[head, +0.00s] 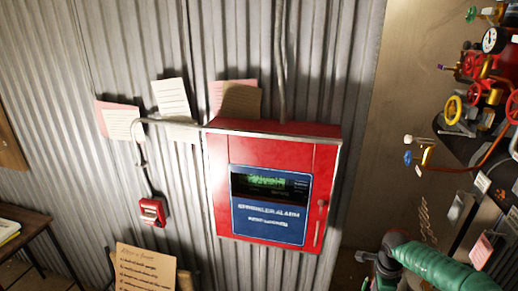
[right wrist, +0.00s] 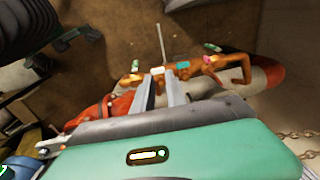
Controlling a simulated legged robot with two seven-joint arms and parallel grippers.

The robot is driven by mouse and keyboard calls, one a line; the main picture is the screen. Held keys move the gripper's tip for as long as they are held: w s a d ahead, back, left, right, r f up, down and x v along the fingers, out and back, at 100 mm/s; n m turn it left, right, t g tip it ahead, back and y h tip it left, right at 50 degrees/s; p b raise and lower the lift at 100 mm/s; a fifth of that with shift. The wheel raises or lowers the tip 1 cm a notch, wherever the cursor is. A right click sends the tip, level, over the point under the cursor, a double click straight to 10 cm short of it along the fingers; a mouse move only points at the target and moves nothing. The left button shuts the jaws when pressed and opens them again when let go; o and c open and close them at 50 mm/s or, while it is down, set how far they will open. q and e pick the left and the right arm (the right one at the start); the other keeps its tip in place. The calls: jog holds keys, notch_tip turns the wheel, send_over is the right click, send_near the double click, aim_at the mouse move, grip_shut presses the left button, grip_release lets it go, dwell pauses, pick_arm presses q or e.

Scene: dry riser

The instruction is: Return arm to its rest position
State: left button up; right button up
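My right gripper (right wrist: 161,90) shows in the right wrist view as two grey fingers with a narrow gap between them. I see nothing held in the gap. The fingers point away over an orange and white object (right wrist: 215,72) lying on or near a brown surface; whether they touch it I cannot tell. A green, dark-ringed cylinder (head: 440,268) enters the head view at the lower right; I cannot tell whether it is my right arm or a pipe. My left gripper is not in view.
A red sprinkler alarm cabinet (head: 325,165) hangs on the corrugated wall. A small red call box (head: 152,211) and pinned papers are left of it. Valves and gauges (head: 480,90) crowd the right side. A wooden table (head: 25,225) stands at the lower left.

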jog(key=w+a+r+n+t+h, duration=0.3)
jog(key=w+a+r+n+t, duration=0.45)
jog(key=a+r+n, duration=0.2)
jog(key=s+a+r+n+y, duration=0.2)
jog(key=s+a+n+y, duration=0.2)
jog(key=s+a+n, duration=0.4)
jog(key=s+f+n+g, duration=0.3)
jog(key=s+g, duration=0.3)
jog(key=s, duration=1.7)
jog(key=shift+f, duration=0.65)
jog(key=shift+s+r, duration=0.1)
jog(key=shift+s, duration=0.1)
